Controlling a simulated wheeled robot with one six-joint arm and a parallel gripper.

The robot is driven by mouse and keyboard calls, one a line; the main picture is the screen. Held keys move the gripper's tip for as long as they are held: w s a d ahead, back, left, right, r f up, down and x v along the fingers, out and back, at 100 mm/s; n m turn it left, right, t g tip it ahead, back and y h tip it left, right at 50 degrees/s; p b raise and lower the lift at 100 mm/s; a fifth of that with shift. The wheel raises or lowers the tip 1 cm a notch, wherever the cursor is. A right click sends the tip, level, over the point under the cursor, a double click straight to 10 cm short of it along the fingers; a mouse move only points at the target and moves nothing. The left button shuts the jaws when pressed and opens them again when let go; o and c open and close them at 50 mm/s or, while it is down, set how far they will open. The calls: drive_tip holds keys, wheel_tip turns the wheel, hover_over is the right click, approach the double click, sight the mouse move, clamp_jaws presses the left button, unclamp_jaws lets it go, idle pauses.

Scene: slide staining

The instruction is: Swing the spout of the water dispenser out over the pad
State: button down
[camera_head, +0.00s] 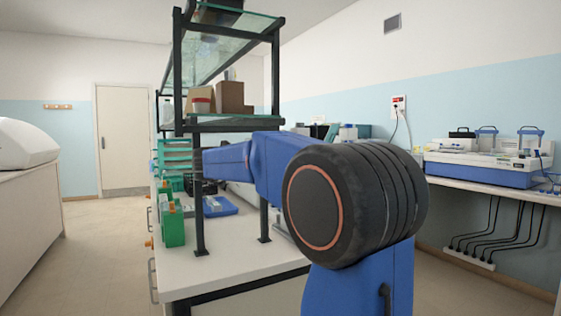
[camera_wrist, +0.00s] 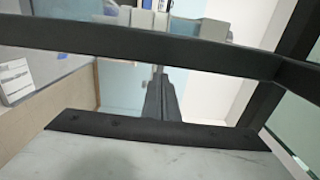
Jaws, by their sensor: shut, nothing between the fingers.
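I cannot pick out the water dispenser, its spout or the pad with certainty in either view. In the head view my arm reaches over the white bench and covers part of it, and my gripper cannot be made out there. In the wrist view my gripper (camera_wrist: 161,76) shows as dark, narrow fingers pressed together. Nothing is held between them. A dark bar (camera_wrist: 130,42) crosses the wrist view just beyond the fingertips; I cannot tell whether they touch.
The white bench (camera_head: 225,266) carries dark shelf posts (camera_head: 198,222), a green rack (camera_head: 172,226) and a blue tray (camera_head: 219,207). Brown boxes (camera_head: 230,97) sit on the shelf above. A blue and white apparatus (camera_head: 480,168) stands on the right counter. Floor is free at left.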

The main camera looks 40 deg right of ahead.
drive_tip(key=shift+x, duration=1.7)
drive_tip(key=shift+s, duration=0.15)
